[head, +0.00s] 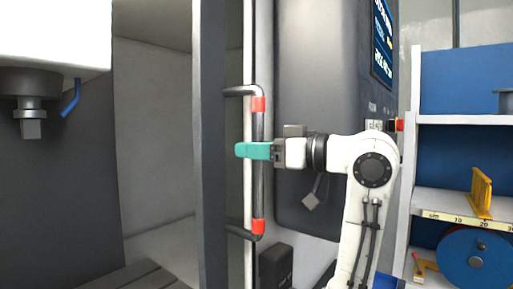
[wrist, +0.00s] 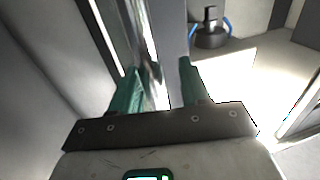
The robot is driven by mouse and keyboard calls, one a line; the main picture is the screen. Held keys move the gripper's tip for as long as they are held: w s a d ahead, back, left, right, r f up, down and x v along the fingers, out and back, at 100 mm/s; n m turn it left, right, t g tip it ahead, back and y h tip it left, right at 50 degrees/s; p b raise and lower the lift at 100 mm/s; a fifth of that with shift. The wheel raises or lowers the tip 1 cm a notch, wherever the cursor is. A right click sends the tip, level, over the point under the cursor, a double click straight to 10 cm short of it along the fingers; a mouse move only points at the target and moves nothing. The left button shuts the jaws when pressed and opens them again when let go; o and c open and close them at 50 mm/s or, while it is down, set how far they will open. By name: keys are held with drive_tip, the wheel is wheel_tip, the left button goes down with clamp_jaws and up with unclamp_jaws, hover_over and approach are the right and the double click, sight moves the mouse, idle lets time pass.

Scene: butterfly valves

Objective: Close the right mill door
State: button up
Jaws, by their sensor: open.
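The right mill door (head: 212,140) is a dark grey upright panel standing open, with the machine's inside visible to its left. Its handle (head: 258,195) is a dark vertical bar with red bands near both ends. My gripper (head: 250,150) has teal fingers and reaches in from the right at the handle's mid-height. The near finger hides a short stretch of the bar. In the wrist view, my gripper (wrist: 160,68) is open, its fingers apart. A shiny bar (wrist: 148,75), seemingly the handle, passes between them. I cannot tell whether either finger touches it.
The spindle (head: 30,115) with a blue hose hangs inside the mill at left. A grey control panel (head: 315,90) with a screen stands behind my arm. A blue-backed shelf (head: 465,85) with a yellow bracket (head: 481,190) and a blue reel (head: 470,262) is at right.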

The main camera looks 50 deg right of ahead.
clamp_jaws()
idle(0.4)
